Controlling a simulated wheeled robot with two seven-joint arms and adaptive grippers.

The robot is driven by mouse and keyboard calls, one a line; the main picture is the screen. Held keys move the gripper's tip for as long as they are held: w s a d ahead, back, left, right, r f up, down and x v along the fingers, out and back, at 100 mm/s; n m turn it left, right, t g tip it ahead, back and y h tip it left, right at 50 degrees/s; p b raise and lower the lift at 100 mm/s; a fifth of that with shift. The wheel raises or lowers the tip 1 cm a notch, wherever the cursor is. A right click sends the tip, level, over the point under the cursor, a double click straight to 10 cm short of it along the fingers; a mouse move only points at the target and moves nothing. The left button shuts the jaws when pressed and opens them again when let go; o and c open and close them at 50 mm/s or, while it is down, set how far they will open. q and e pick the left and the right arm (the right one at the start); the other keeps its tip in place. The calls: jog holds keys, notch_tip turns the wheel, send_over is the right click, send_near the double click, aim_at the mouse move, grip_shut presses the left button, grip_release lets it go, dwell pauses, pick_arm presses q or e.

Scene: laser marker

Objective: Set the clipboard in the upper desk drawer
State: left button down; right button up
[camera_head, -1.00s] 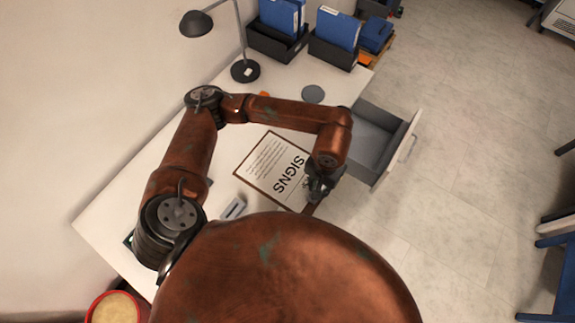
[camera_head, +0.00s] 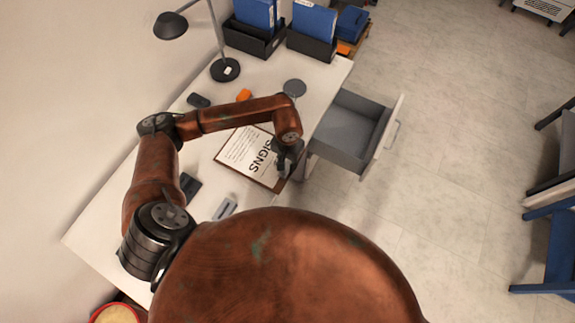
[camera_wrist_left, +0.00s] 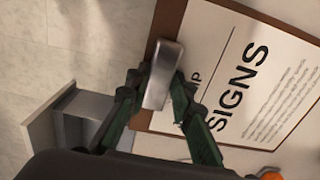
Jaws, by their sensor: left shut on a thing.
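The clipboard (camera_head: 243,150) is a brown board with white paper lettered SIGNS. It lies over the white desk, its clip end at the desk's front edge; I cannot tell whether it is lifted. My left gripper (camera_head: 285,165) is shut on the clipboard's clip end. In the left wrist view the fingers (camera_wrist_left: 160,100) close around the metal clip (camera_wrist_left: 163,75) of the clipboard (camera_wrist_left: 225,60). The upper desk drawer (camera_head: 350,130) is pulled open and looks empty, just right of the gripper. It also shows in the left wrist view (camera_wrist_left: 85,105). My right gripper is not in view.
On the white desk (camera_head: 100,220) stand a lamp (camera_head: 225,69), a grey disc (camera_head: 294,88), an orange item (camera_head: 244,95) and dark file holders (camera_head: 312,45) with blue binders. A blue chair (camera_head: 560,240) stands at the right. The floor beyond the drawer is clear.

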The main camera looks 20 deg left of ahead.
pick_arm(q)
jog(key=shift+f, duration=0.5)
jog(key=shift+f, duration=0.15)
jog(key=c, duration=1.7)
grip_release()
